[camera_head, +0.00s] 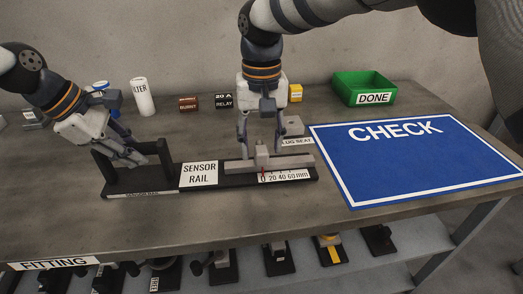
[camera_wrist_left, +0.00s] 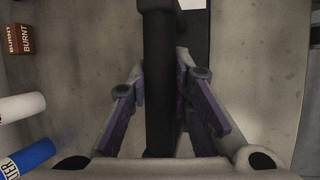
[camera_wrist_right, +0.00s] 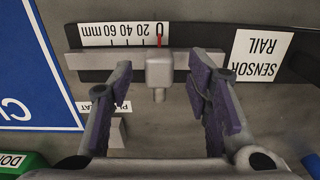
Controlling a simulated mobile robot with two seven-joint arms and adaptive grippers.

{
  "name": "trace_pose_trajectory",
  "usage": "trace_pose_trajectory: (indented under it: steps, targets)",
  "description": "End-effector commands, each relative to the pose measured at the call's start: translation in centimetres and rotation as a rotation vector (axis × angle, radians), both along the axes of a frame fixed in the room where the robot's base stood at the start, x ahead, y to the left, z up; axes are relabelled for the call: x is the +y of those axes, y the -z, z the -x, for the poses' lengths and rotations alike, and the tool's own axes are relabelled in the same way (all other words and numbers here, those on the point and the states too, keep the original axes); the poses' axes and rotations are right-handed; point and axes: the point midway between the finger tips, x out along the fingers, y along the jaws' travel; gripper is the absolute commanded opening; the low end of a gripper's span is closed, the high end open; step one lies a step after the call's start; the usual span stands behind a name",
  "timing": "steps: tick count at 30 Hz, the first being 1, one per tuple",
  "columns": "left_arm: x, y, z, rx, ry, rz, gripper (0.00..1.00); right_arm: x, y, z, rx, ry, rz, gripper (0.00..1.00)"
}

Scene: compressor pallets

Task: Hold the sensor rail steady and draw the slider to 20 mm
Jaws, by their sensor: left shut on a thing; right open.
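The sensor rail (camera_head: 225,183) is a dark base on the table with a black handle (camera_head: 165,153) at its left end and a light bar at its right. A grey slider block (camera_head: 262,158) sits on the bar, its red mark at 0 on the scale (camera_head: 286,176); the slider also shows in the right wrist view (camera_wrist_right: 159,70). My left gripper (camera_head: 138,160) is shut on the handle, seen between its fingers in the left wrist view (camera_wrist_left: 158,95). My right gripper (camera_head: 261,150) is open, its fingers on either side of the slider and apart from it.
A blue CHECK mat (camera_head: 420,165) lies right of the rail. A green DONE bin (camera_head: 350,92) stands behind it. A plug seat (camera_head: 292,126) is just behind the rail. Filter, burnt and relay parts (camera_head: 223,101) line the back. A lower shelf (camera_head: 195,275) holds several fittings.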

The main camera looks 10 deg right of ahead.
Motion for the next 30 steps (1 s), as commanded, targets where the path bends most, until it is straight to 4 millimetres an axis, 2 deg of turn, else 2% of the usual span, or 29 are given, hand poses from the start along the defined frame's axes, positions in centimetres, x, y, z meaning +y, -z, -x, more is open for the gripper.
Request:
trace_pose_trajectory:
  steps: [1,5,14,20,26,30]
  targets:
    - [0.0,1.2,0.5,0.026,0.005,-0.007,0.00,0.0,1.3,0.0,0.009,0.000,0.001,0.45]
    - [0.0,1.2,0.5,0.026,0.005,-0.007,0.00,0.0,2.8,0.0,0.007,0.000,0.001,0.45]
    - [0.0,1.2,0.5,0.026,0.005,-0.007,0.00,0.0,3.1,0.0,0.006,0.000,0.001,0.45]
    - [0.0,1.2,0.5,0.026,0.005,-0.007,0.00,0.0,3.1,0.0,0.006,0.000,0.001,0.00]
    - [0.0,1.2,0.5,0.026,0.005,-0.007,0.00,-0.1,3.1,0.0,0.006,0.000,0.001,0.00]
    - [0.0,1.2,0.5,0.026,0.005,-0.007,0.00,-1.6,3.1,0.1,0.006,0.001,0.003,0.00]
